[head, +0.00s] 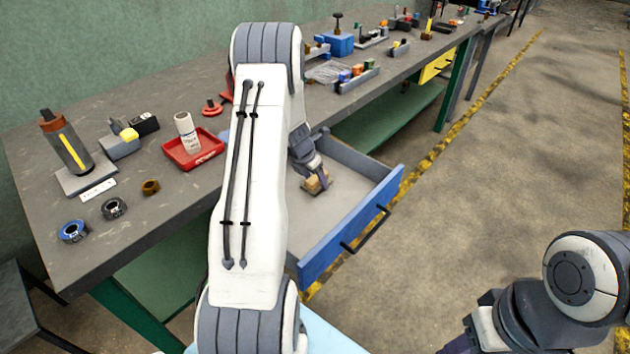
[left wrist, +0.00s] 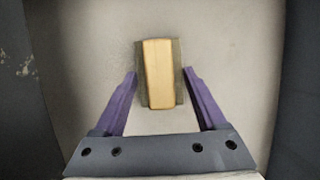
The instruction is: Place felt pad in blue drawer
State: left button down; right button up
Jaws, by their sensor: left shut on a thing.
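The blue drawer (head: 345,240) stands pulled out from the workbench, with a blue front, a dark handle and a pale grey inside. The felt pad (head: 312,186) is a small tan block with a darker olive layer. It is inside the drawer's outline, at or just above the floor; I cannot tell whether it touches. My left gripper (head: 319,180) reaches down into the drawer and is shut on the pad. In the left wrist view the pad (left wrist: 159,75) sits between the purple fingertips. My right gripper (head: 468,344) is at the bottom edge, outside the drawer, its fingertips cut off.
The drawer floor around the pad is clear. Open floor lies to the right.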

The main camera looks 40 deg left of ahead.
pick_arm(q)
jog(key=shift+f, duration=0.15)
grip_release()
